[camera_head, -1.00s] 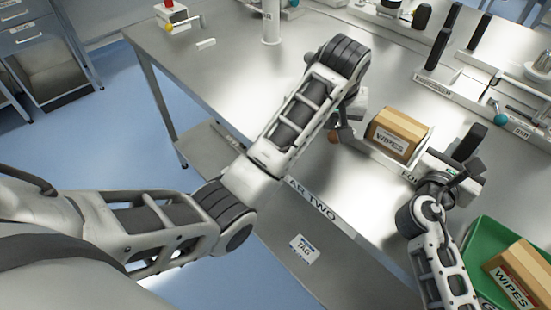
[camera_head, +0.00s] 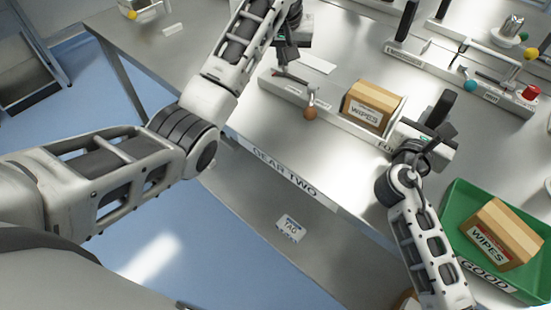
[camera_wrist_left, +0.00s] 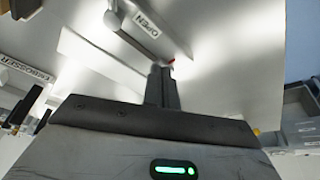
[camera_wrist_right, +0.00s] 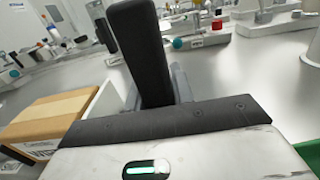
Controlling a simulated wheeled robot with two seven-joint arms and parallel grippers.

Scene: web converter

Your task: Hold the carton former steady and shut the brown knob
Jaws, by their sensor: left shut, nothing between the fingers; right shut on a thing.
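The carton former is a long, low white frame (camera_head: 283,92) on the bench, its end label partly hidden. The brown knob (camera_head: 311,113) sits at the end of a short lever on its front side. A WIPES carton (camera_head: 372,106) stands in the former, right of the knob. My left gripper (camera_head: 281,68) is shut and empty, above the former's left end and apart from the knob. Its fingers (camera_wrist_left: 161,72) point toward a plate marked OPEN (camera_wrist_left: 147,27).
A green tray (camera_head: 460,205) marked GOOD, holding another WIPES carton (camera_head: 500,233), lies close to my right forearm. Another device with a teal knob (camera_head: 470,86) and a red button (camera_head: 531,91) stands behind. The bench's front edge bears a GEAR TWO label (camera_head: 285,172).

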